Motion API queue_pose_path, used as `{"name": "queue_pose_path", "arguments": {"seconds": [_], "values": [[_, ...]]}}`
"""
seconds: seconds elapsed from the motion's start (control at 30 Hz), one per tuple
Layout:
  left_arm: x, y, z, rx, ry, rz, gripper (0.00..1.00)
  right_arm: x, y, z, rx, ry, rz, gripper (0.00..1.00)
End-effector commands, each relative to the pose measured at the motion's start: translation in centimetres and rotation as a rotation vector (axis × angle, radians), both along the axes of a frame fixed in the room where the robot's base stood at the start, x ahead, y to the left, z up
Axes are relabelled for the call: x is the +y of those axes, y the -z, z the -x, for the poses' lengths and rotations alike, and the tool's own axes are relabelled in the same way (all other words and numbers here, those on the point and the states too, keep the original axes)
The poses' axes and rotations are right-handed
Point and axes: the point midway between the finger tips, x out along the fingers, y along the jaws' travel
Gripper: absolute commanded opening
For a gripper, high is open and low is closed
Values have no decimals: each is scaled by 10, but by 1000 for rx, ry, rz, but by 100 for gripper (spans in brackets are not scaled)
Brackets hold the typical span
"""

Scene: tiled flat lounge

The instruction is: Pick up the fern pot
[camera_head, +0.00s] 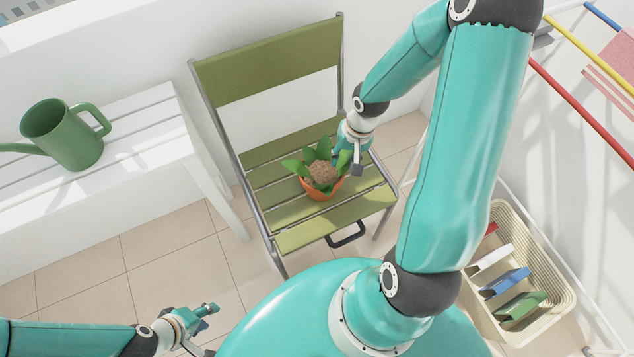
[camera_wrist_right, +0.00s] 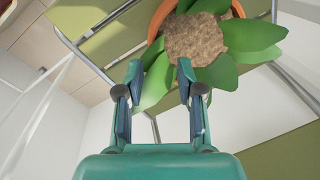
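The fern pot (camera_head: 323,188) is an orange pot with brown soil and broad green leaves, standing upright on the seat of a green slatted folding chair (camera_head: 292,212). My right gripper (camera_head: 348,164) is at the pot's upper right side, close to its leaves. In the right wrist view, the pot's orange rim (camera_wrist_right: 160,18) shows at the top. The two fingers of my right gripper (camera_wrist_right: 164,92) are apart, with leaves at and beyond the fingertips; contact cannot be told. My left gripper (camera_head: 203,328) is low at the left, far from the pot, seemingly open and empty.
A green watering can (camera_head: 70,140) stands on a white slatted bench (camera_head: 140,125) at the left. A cream basket (camera_head: 545,285) with several coloured items is at the lower right, beside a drying rack with coloured bars (camera_head: 575,105). Tiled floor (camera_head: 150,260) between bench and chair is clear.

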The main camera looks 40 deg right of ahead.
Motion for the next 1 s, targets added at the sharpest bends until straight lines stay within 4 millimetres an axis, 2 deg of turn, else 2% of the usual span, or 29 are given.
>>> {"name": "queue_pose_path", "arguments": {"seconds": [0.33,0.43,0.67,0.77,0.9,1.0], "values": [[0,25,0,0,0,0,40,4,46,1,3,-1,-1,37],[0,28,0,0,0,0,40,5,52,0,1,0,-1,37],[0,26,0,0,0,0,40,5,51,-1,1,0,-1,37],[0,26,0,0,0,0,40,5,51,-1,1,-1,-1,24],[0,26,0,0,0,0,40,5,51,-1,1,-1,-1,1],[0,26,0,0,0,0,40,5,51,-1,1,-1,-1,0]]}}
